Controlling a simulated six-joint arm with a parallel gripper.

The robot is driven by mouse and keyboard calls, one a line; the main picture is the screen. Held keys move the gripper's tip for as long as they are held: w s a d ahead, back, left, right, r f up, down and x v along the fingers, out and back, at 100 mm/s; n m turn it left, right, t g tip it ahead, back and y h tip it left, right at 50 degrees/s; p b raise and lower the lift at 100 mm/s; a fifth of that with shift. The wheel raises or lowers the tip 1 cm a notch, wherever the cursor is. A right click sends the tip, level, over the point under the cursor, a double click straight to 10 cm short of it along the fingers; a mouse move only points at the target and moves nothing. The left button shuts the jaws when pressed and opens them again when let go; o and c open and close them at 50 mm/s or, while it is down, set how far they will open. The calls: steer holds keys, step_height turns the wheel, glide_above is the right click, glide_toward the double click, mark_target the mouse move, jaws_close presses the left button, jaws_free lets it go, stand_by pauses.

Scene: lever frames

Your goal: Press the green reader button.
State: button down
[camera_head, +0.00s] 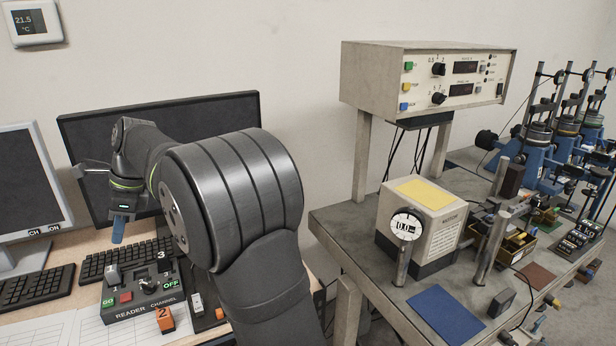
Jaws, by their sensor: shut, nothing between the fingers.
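A dark control box (146,314) labelled READER CHANNEL sits on the desk at the lower left. The green button (108,302), marked GO, is at its left front, beside a red button (126,297). My arm covers part of the desk right of the box.
Keyboards (122,260) lie behind and left of the box, with monitors (190,110) behind. An orange block (165,320) marked 2 stands at its front right. The grey bench (345,225) at right holds equipment; the shelf cabinet (430,75) has another green button (408,66).

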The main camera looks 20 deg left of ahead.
steer(key=n+t, duration=0.4)
steer(key=t, duration=0.8)
glide_above(105, 306)
step_height(105, 306, down, 6)
steer(key=shift+r, duration=0.2)
steer(key=shift+f, duration=0.1)
steer(key=shift+f, duration=4.3)
steer(key=shift+f, duration=0.4)
